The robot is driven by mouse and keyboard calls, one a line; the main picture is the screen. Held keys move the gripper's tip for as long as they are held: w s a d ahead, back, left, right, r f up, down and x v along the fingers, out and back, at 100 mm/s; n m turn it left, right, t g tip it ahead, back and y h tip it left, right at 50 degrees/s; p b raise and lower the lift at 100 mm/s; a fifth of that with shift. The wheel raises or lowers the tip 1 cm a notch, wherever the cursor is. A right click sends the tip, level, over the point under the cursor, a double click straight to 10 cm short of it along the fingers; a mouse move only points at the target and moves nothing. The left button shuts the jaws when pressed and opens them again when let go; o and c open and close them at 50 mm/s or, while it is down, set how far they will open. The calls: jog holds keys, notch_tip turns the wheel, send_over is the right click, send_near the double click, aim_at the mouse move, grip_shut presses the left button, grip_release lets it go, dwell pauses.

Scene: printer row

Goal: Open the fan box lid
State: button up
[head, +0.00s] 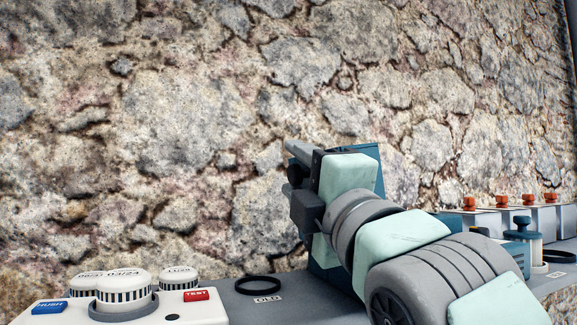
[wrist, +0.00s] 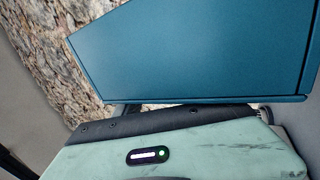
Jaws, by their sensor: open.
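A dark blue box (head: 322,282), which looks like the fan box, stands on the grey shelf, largely hidden behind my arm in the head view. A blue upright part (head: 377,165) shows beside and above my wrist; I cannot tell whether it is the lid. In the wrist view a broad flat blue panel (wrist: 195,50) with a raised edge fills the upper part, close to my gripper. My gripper (head: 292,170) is open, its grey fingers pointing left at the box's upper part. Contact between fingers and box is hidden. No held object shows.
A white control panel with knobs (head: 124,290) and a red TEST button (head: 197,295) stands at lower left. A black ring (head: 258,285) lies on the grey shelf (head: 236,305). A stone wall rises behind.

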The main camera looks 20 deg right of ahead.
jog(key=v, duration=0.6)
jog(key=shift+s+d, duration=0.1)
jog(key=shift+s, duration=0.05)
jog(key=shift+s+f, duration=0.25)
jog(key=shift+s, duration=0.15)
